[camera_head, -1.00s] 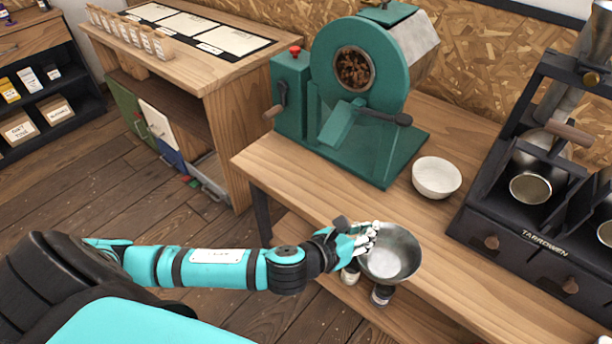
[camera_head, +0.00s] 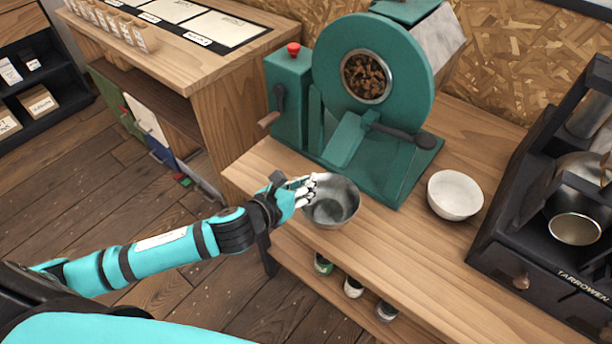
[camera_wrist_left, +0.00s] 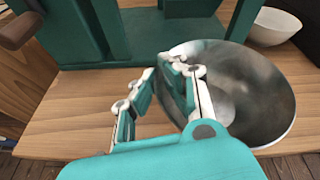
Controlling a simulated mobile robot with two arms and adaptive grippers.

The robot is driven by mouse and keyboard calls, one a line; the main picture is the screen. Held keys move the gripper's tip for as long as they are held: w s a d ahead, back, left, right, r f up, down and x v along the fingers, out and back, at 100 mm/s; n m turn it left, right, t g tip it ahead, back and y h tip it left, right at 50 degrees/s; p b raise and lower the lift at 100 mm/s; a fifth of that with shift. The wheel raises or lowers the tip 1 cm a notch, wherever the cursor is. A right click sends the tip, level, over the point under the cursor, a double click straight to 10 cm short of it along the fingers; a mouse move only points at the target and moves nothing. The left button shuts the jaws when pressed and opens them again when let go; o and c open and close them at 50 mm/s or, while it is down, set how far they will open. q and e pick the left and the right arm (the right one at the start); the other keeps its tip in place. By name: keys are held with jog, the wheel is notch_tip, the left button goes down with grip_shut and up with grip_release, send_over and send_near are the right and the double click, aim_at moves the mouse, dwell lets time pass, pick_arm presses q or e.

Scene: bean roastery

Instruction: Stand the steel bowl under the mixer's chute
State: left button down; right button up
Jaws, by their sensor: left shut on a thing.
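The steel bowl (camera_head: 333,203) is at the front edge of the wooden bench, in front of the green mixer (camera_head: 372,75). My left gripper (camera_head: 306,190) is shut on the bowl's left rim. The bowl also shows in the left wrist view (camera_wrist_left: 262,95), with the gripper's fingers (camera_wrist_left: 185,88) at its rim. The mixer's chute (camera_head: 347,139) slopes down toward the front, a little behind and above the bowl. I cannot tell whether the bowl touches the bench. My right gripper is not in view.
A white bowl (camera_head: 455,195) stands to the right of the mixer. A black machine (camera_head: 560,200) stands at the bench's right. The mixer's crank handle (camera_head: 410,136) juts out beside the chute. Several small jars (camera_head: 353,287) stand on the lower shelf.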

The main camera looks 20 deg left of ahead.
pick_arm(q)
jog(key=w+f, duration=0.1)
jog(key=w, duration=0.1)
jog(key=w+a+f, duration=0.1)
jog(key=w+f, duration=0.1)
jog(key=shift+w+a, duration=0.2)
jog(key=shift+f, duration=0.5)
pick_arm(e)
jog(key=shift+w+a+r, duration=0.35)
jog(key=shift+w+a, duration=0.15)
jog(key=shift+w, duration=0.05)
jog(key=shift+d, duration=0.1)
pick_arm(q)
jog(key=shift+f, duration=0.2)
jog(key=c, duration=1.5)
grip_release()
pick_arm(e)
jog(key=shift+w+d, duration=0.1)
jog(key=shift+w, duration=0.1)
